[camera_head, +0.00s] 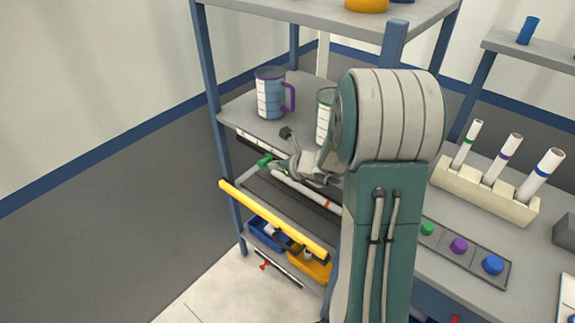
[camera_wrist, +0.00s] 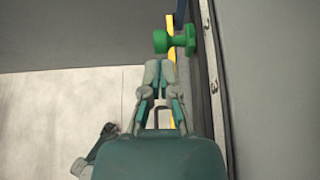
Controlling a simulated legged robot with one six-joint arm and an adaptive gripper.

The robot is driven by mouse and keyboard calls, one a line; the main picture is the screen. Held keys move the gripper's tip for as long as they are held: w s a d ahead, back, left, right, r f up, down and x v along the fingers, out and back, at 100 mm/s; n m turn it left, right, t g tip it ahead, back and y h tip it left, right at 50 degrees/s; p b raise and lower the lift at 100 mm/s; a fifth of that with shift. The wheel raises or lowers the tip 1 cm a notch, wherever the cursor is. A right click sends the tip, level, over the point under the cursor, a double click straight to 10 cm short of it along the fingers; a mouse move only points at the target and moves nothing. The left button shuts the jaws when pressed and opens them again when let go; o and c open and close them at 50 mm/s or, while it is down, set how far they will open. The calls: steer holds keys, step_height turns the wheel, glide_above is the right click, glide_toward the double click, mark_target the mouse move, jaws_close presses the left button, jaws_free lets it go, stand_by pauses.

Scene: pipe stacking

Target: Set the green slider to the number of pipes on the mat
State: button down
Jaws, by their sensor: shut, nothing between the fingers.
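The green slider (camera_head: 264,162) is a small green knob at the front of the shelf rack, below a white number strip (camera_head: 262,146). In the wrist view the green knob (camera_wrist: 176,40) lies just beyond my fingertips, slightly right, beside the strip with black numerals (camera_wrist: 212,85). My gripper (camera_wrist: 160,66) is shut and empty, apart from the knob in that picture; whether it touches is unclear. In the head view my gripper (camera_head: 281,166) is right of the knob.
A purple-handled mug (camera_head: 270,94) and a partly hidden green-rimmed mug (camera_head: 325,115) stand on the shelf above. A yellow bar (camera_head: 270,217) runs along the rack's front. Blue (camera_head: 263,235) and yellow (camera_head: 309,267) bins sit below. Banded tubes stand in a holder (camera_head: 485,191) at right.

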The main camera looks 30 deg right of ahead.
mark_target(265, 162)
steer(key=shift+x, duration=1.4)
